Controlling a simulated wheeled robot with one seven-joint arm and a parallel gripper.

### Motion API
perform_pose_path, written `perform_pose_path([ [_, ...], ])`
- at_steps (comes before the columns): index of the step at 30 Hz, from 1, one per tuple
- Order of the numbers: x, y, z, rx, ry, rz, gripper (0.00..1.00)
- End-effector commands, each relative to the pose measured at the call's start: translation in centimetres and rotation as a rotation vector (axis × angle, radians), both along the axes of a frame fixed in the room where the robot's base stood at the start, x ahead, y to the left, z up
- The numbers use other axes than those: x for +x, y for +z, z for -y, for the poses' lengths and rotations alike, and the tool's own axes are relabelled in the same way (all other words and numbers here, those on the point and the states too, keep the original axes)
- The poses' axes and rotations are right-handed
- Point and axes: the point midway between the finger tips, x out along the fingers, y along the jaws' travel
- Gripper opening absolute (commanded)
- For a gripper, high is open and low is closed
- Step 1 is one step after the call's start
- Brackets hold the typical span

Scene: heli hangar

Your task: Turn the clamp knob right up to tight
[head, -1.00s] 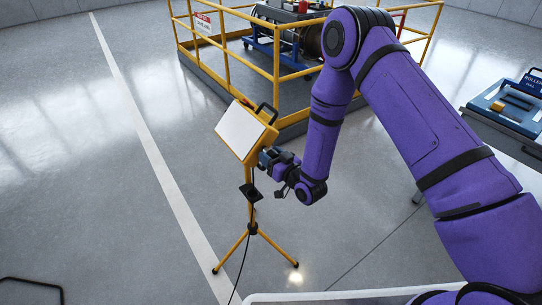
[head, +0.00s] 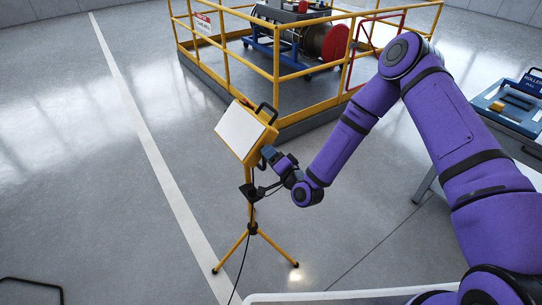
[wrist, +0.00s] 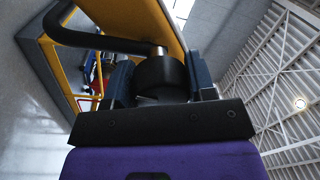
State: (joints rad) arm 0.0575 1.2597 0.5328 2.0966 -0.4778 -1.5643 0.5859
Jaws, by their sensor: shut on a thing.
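A yellow work light (head: 243,132) with a pale panel stands on a yellow tripod (head: 252,228) in the head view. My gripper (head: 268,154) is at the right side of the lamp head. In the wrist view the black round clamp knob (wrist: 160,76) sits between the two fingers of my gripper (wrist: 160,88), which are shut on it. The lamp's yellow housing (wrist: 130,18) and its black bent handle (wrist: 95,40) show behind the knob. The knob is too small to make out in the head view, where my gripper covers that spot. Its tightness cannot be seen.
A yellow railing (head: 277,62) encloses a platform with a cable reel (head: 326,42) behind the lamp. A grey table with a blue case (head: 512,105) stands at the right. A black cable (head: 243,262) hangs down the tripod.

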Motion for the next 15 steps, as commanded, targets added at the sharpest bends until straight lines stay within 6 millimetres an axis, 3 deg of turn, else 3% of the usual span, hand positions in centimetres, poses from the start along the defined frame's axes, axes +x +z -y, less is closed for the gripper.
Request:
perform_pose_path([
  [15, -0.08, -0.1, 0.02, 0.403, 0.0, -0.274, 0.26],
])
